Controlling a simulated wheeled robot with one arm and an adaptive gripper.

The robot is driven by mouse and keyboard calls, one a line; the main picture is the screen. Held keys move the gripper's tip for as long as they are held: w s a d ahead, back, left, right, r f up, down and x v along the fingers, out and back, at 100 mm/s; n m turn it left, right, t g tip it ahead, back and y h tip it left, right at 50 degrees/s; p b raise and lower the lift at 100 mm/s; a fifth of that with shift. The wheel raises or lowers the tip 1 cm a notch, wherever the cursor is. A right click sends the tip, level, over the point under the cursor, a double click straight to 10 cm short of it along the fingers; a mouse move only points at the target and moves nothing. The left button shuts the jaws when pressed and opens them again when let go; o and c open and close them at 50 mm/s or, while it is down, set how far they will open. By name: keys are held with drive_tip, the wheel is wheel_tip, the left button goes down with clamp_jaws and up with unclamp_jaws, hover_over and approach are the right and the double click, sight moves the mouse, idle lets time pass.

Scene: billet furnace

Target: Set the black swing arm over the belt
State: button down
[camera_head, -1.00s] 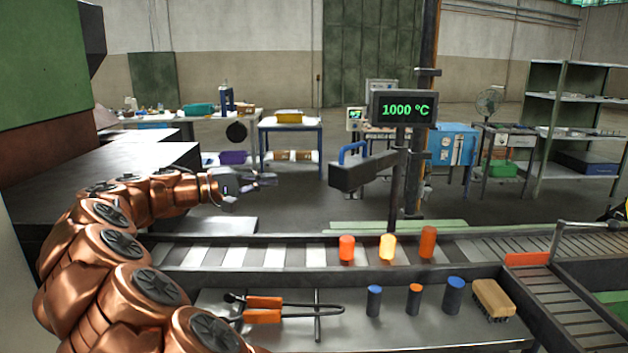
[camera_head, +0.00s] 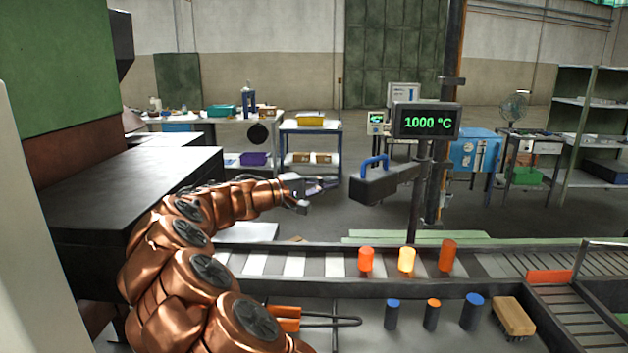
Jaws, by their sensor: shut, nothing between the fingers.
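The black swing arm (camera_head: 392,184) is a dark beam with a blue handle (camera_head: 374,163) on top of its left end. Its right end joins the dark post under the display. It hangs above and behind the belt (camera_head: 298,264), and I cannot tell its exact distance from it. My gripper (camera_head: 335,183) points right, a little left of the swing arm's free end and lower than the handle. The fingers are together and hold nothing. A small gap shows between the fingertips and the beam.
Orange (camera_head: 366,259), yellow (camera_head: 407,259) and dark orange (camera_head: 447,255) billets stand on the belt. The display reading 1000 °C (camera_head: 426,121) tops the post. In front are tongs (camera_head: 330,320), blue-topped cylinders (camera_head: 472,311) and a brush (camera_head: 514,317). A dark furnace block (camera_head: 130,185) stands left.

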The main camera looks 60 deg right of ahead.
drive_tip(key=s, duration=0.1)
drive_tip(key=s+a, duration=0.1)
drive_tip(key=shift+s+a+r+p, duration=0.1)
drive_tip(key=shift+s+p, duration=0.2)
drive_tip(key=shift+p, duration=0.05)
idle(0.4)
